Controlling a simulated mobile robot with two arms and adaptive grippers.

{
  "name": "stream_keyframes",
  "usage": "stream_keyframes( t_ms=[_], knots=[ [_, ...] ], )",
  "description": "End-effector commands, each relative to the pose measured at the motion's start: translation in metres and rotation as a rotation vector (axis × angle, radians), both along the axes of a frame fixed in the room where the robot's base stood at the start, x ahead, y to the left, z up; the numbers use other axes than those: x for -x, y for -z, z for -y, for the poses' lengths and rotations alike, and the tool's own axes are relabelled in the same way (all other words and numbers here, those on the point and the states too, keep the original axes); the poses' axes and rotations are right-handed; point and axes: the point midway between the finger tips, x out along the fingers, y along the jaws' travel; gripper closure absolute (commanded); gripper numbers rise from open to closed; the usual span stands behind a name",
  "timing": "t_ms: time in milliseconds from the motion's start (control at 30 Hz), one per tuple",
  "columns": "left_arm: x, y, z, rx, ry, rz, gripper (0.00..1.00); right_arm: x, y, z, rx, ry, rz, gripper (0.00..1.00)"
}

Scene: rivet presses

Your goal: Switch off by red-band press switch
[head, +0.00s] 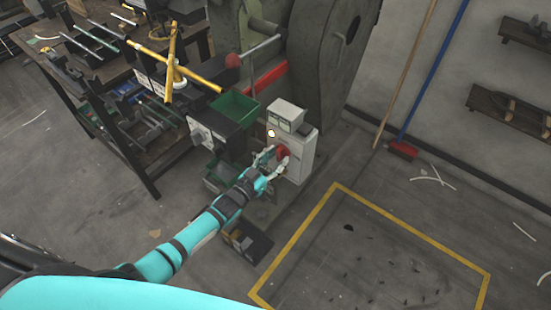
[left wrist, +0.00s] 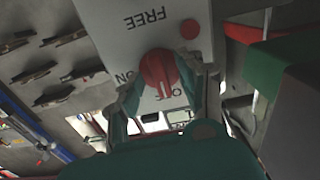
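The press switch is a pale grey box (head: 302,158) beside the green-grey press with a red band (head: 265,80). Its red round knob (head: 282,151) is on the front face. In the left wrist view the knob (left wrist: 157,72) is close up; the labels FREE, ON and OFF appear upside down around it. My left gripper (head: 272,160) is at the knob, one finger on each side. In the left wrist view the fingers (left wrist: 163,88) overlap the knob's edges; I cannot tell whether they press on it. My right gripper is not in view.
A small lit lamp (head: 271,133) and a grey unit (head: 287,115) are by the box top. A green bin (head: 234,107) and a workbench (head: 110,110) stand left. A red broom (head: 402,150) leans at the wall. The yellow-marked floor (head: 375,255) is mostly clear.

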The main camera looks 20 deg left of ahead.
Motion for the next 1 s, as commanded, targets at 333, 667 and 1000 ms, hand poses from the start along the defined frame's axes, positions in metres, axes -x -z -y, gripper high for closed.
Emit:
stream_keyframes(
  t_ms=[333,667,1000],
  knots=[
    [0.03,0.001,-0.011,-0.002,0.0,-0.002,0.62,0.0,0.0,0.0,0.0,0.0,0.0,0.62],
    [0.093,0.0,-0.034,-0.001,0.0,-0.002,0.62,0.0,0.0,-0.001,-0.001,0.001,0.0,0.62],
    [0.113,0.0,-0.041,0.0,0.0,0.0,0.62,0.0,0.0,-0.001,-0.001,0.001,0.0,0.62]
  ],
)
